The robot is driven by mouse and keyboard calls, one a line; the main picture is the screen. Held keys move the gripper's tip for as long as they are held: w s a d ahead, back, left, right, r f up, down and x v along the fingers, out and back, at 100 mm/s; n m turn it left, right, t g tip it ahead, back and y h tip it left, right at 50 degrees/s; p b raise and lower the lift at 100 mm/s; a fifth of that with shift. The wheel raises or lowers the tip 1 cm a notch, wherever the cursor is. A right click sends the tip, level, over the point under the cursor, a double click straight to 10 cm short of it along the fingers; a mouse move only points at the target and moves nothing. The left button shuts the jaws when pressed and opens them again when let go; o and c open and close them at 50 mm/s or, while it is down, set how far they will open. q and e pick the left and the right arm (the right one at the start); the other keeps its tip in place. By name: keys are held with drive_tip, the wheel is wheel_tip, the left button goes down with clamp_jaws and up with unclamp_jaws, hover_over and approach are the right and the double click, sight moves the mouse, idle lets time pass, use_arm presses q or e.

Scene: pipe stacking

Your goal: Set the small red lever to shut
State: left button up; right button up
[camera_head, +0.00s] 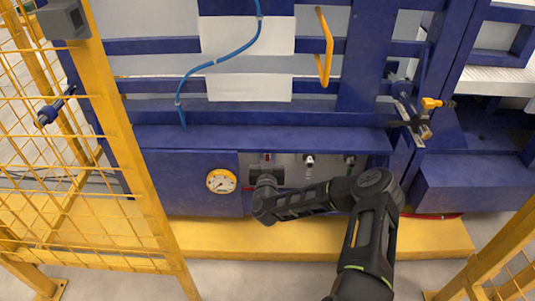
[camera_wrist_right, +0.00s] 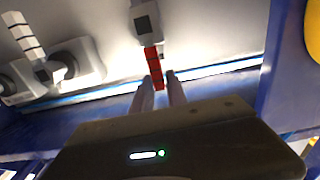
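The small red lever (camera_wrist_right: 153,66) hangs from a grey square valve body (camera_wrist_right: 146,22) in the right wrist view. In the head view a bit of the red lever (camera_head: 268,157) shows on the light panel, just above my right gripper. My right gripper (camera_wrist_right: 160,78) has its two fingers apart, with the lever's free end between the tips. Slim gaps seem to show beside the lever, and I cannot tell whether a finger touches it. In the head view my right arm reaches in from below and its wrist hides the fingertips. My left gripper is not in view.
A round gauge with a yellow rim (camera_head: 221,181) sits left of the lever. Another valve (camera_head: 309,160) is on the panel to the right. A blue beam (camera_head: 250,138) runs above the recess, and a yellow ledge (camera_head: 215,237) lies below. A yellow mesh fence (camera_head: 110,130) stands at left.

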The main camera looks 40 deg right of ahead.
clamp_jaws()
idle(1.0)
